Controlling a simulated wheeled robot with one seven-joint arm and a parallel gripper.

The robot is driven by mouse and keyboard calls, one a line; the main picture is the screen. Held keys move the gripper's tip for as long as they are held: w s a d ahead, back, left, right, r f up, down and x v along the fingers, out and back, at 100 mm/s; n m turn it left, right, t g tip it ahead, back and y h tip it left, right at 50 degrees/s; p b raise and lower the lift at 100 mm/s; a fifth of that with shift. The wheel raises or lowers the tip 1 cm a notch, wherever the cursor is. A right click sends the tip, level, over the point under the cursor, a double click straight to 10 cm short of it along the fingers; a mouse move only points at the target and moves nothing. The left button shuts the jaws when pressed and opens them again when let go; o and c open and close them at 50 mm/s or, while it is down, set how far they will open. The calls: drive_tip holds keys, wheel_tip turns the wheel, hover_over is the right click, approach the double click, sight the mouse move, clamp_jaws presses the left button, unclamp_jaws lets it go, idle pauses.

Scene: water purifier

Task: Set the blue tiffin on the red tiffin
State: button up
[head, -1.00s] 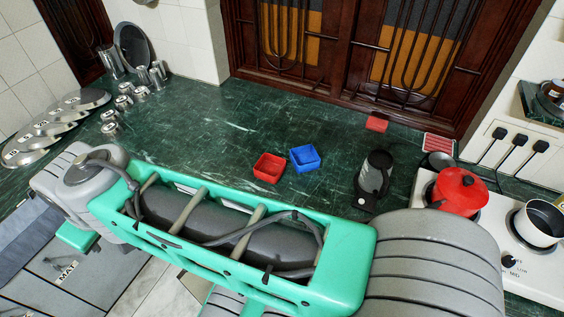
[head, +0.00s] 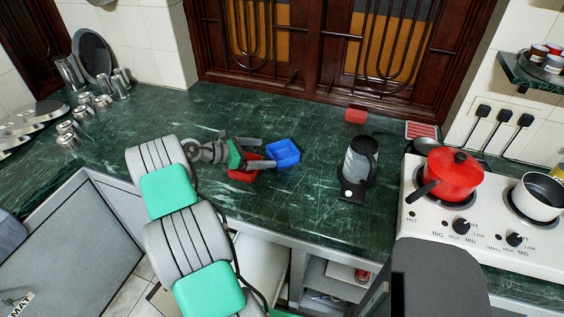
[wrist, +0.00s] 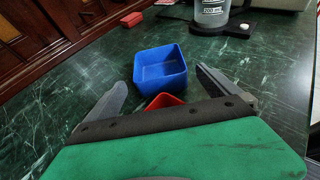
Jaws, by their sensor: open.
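The blue tiffin (head: 283,153) is an open square box on the green counter. It also shows in the wrist view (wrist: 160,70), just beyond and between my fingers. The red tiffin (head: 243,174) is a similar open box beside it, to its left in the head view, partly hidden under my gripper. In the wrist view only a corner of the red tiffin (wrist: 163,101) shows past the gripper's edge. My gripper (head: 252,153) is open and empty, above the red tiffin, with its fingers pointing toward the blue one.
A dark jug on a base (head: 357,163) stands right of the tiffins. A stove (head: 440,228) with a red pot (head: 450,174) is farther right. Steel cups (head: 68,134) stand at the left. A red block (head: 355,115) lies at the back. The counter behind the tiffins is clear.

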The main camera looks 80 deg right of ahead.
sight(278, 160)
drive_tip(key=p+x, duration=0.1)
drive_tip(key=x, duration=0.5)
drive_tip(key=shift+s+d, duration=0.2)
drive_tip(key=shift+d, duration=0.1)
drive_tip(key=shift+w+a, duration=0.1)
drive_tip(key=shift+c, duration=0.3)
